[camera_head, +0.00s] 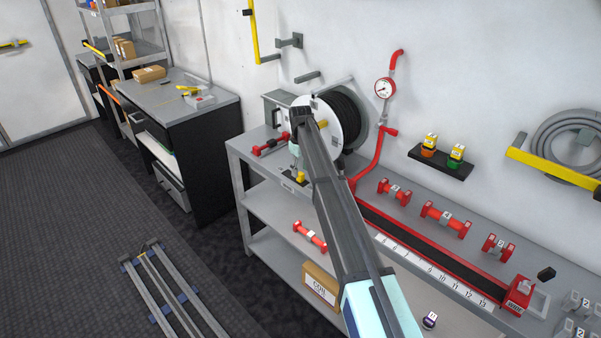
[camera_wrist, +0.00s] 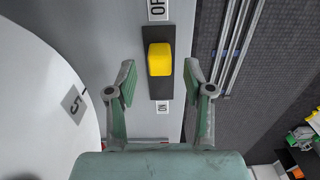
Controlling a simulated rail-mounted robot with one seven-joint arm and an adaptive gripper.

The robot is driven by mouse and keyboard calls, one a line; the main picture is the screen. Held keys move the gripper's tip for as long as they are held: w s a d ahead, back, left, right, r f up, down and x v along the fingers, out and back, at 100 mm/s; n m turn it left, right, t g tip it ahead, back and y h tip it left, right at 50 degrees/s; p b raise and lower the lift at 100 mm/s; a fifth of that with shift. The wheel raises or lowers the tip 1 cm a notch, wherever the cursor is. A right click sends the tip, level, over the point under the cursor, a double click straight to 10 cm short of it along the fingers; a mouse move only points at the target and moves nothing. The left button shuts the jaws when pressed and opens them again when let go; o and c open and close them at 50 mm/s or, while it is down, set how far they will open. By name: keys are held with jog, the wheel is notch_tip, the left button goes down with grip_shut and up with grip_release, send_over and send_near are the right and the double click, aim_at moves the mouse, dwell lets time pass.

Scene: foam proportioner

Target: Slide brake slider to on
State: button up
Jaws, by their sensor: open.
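The brake slider is a yellow block on a dark track. In the wrist view the yellow block (camera_wrist: 159,59) sits about midway along the track (camera_wrist: 161,88). A label partly cut off, showing "OF" (camera_wrist: 157,8), lies at the track's upper end, and a small label that seems to read "ON" (camera_wrist: 163,107) lies at its lower end. In the head view the yellow block (camera_head: 301,177) shows small beside my arm. My gripper (camera_wrist: 160,76) is open and empty, its fingertips left and right of the track, just below the block's level in the picture. Contact cannot be told.
The white hose reel (camera_head: 316,112) stands close to my gripper, and its disc (camera_wrist: 45,100) fills the left of the wrist view. A red pipe with a gauge (camera_head: 385,88) rises on the right.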

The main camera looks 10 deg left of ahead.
aim_at(301, 173)
jog(key=shift+f, duration=1.55)
grip_shut()
jog(key=w+a, duration=0.4)
jog(key=a, duration=0.1)
jog(key=shift+w+b, duration=0.1)
jog(key=shift+b, duration=0.25)
jog(key=shift+r, duration=0.1)
grip_release()
jog(key=shift+a, duration=0.1)
